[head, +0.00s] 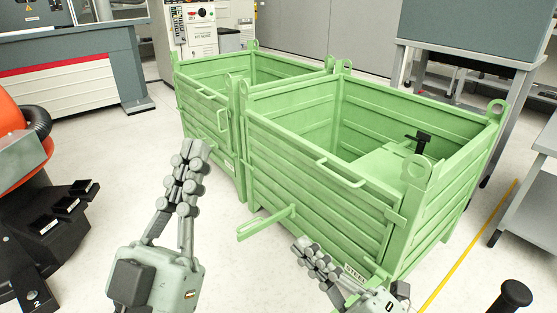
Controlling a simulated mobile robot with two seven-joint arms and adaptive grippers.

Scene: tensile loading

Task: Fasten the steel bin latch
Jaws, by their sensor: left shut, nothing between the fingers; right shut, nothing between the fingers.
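The nearer green steel bin (310,205) stands right of centre, with a partly hidden label reading "STEEL" (355,272) low on its front. A green slotted bar (266,222), which looks like its latch, sticks out from the front wall toward the lower left. A bracket (396,216) shows at the front right of the wall. My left gripper (194,155) is shut and empty, pointing up, left of the bar and apart from it. My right gripper (304,247) is shut and empty in front of the bin, below and right of the bar; whether it touches the bin is unclear.
A second green bin (205,105) stands behind to the left. A black-handled part (420,142) shows inside the nearer bin. An orange and black machine (30,200) is at left, a grey bench (540,150) at right. Floor between the left machine and bins is clear.

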